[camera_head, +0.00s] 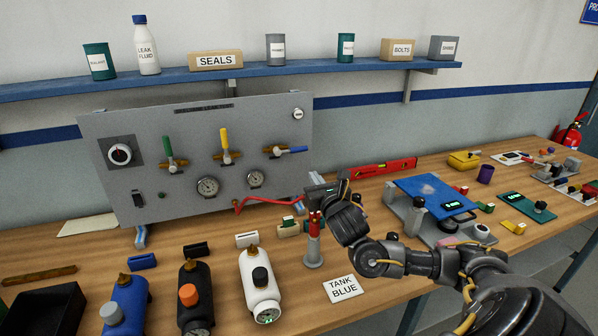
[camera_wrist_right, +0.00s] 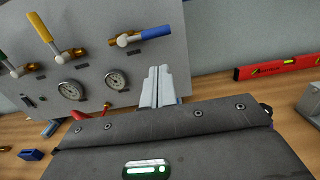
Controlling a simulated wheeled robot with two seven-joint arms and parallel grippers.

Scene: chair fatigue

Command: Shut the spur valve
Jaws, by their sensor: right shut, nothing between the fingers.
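A grey panel (camera_head: 205,120) stands at the back of the bench with three lever valves. The green-handled valve (camera_head: 168,150) and the yellow-handled valve (camera_head: 225,142) have upright levers. The blue-handled valve (camera_head: 290,150) has its lever level, pointing right; it also shows in the right wrist view (camera_wrist_right: 140,37). No readable label tells me which is the spur valve. My right gripper (camera_head: 324,192) is near the panel's lower right corner, below and apart from the blue lever. Its fingers (camera_wrist_right: 158,86) are together and empty. My left gripper is out of view.
A red-topped post (camera_head: 313,245) stands close by my right gripper. A red hose (camera_head: 265,200) runs below the panel. A red level (camera_head: 383,168) lies to the right.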

